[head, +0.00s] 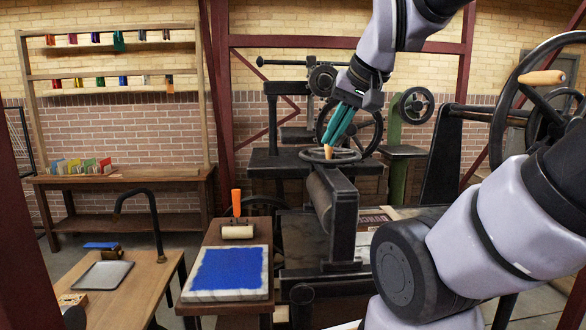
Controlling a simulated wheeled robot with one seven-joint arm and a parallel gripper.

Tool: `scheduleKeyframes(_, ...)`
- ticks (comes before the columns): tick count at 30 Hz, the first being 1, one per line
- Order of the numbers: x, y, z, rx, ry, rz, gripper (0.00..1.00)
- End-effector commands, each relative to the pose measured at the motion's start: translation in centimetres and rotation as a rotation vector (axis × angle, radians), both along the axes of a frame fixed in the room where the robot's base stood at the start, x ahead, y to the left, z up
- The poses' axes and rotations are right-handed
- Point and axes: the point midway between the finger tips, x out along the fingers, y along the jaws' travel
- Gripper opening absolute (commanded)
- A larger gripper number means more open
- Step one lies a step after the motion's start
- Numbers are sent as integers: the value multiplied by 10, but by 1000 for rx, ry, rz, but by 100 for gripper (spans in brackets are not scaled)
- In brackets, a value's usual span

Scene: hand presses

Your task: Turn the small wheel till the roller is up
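The small wheel (345,155) is a dark, nearly flat handwheel on top of a black press frame in the middle of the head view. A small orange handle (328,152) stands up from its left part. My gripper (331,141) comes down from above with its teal fingers pointing at this handle. The fingertips are at or just above the handle's top; I cannot tell whether they touch or grip it. The roller (320,201) shows as a dark cylinder below the wheel, partly hidden by the frame's black side plate (343,222). Its height above the bed is hard to judge.
A large wheel (513,82) with a wooden handle (541,77) is at the right, partly behind my arm. At the front left are a blue inked slab (229,270), a hand roller (237,231) and a wooden table (125,297). Other presses stand behind.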

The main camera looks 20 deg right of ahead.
Motion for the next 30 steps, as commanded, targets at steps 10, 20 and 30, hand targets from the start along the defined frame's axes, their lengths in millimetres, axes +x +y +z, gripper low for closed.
scheduleKeyframes(10,109,-64,7,305,49,-424,0)
scheduleKeyframes(20,195,-179,-16,564,37,-883,0)
scheduleKeyframes(30,220,-191,-42,591,35,-936,0)
